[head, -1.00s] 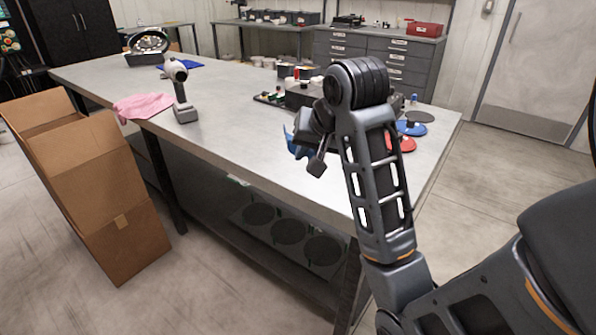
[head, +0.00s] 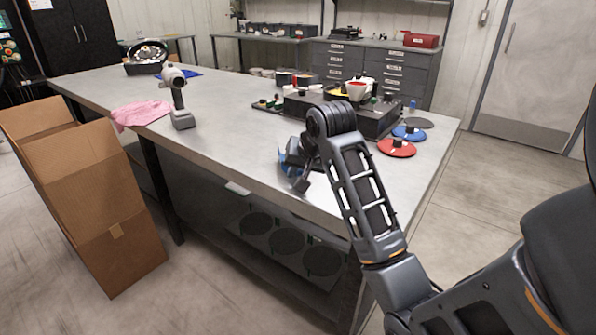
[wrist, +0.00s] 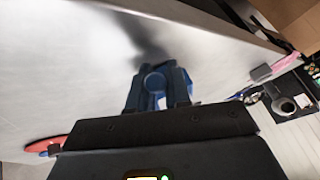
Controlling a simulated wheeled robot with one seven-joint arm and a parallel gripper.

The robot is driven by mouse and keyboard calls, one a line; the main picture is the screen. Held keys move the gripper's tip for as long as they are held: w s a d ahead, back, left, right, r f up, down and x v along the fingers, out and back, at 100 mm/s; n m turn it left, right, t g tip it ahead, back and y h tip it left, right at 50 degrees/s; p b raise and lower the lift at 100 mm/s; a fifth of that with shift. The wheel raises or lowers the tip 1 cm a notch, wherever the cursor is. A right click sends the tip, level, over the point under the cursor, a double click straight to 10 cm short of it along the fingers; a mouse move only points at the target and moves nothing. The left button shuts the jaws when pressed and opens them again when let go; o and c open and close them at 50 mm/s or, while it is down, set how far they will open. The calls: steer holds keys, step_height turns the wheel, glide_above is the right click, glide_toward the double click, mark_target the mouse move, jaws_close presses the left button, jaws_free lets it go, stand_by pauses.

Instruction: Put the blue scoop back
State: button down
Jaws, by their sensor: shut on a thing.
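My gripper (wrist: 155,92) is shut on the blue scoop (wrist: 153,82), which shows between the two fingers in the wrist view. In the head view the blue scoop (head: 292,151) is partly hidden behind my wrist. My gripper (head: 288,160) is over the front part of the metal table (head: 235,150), left of the black seed meter unit (head: 375,122). The scoop's far end is hard to make out, and I cannot tell whether it touches the tabletop.
A red disc (head: 397,148), a blue disc (head: 409,133) and a dark disc (head: 419,122) lie at the table's right. A handheld tool (head: 177,95) and a pink cloth (head: 142,112) are at left. A cardboard box (head: 105,200) stands before the table. The left-middle tabletop is clear.

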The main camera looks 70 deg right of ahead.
steer(key=c, duration=1.1)
jaws_free()
steer(key=p+v, duration=0.2)
steer(key=v, duration=1)
steer(key=shift+p, duration=0.3)
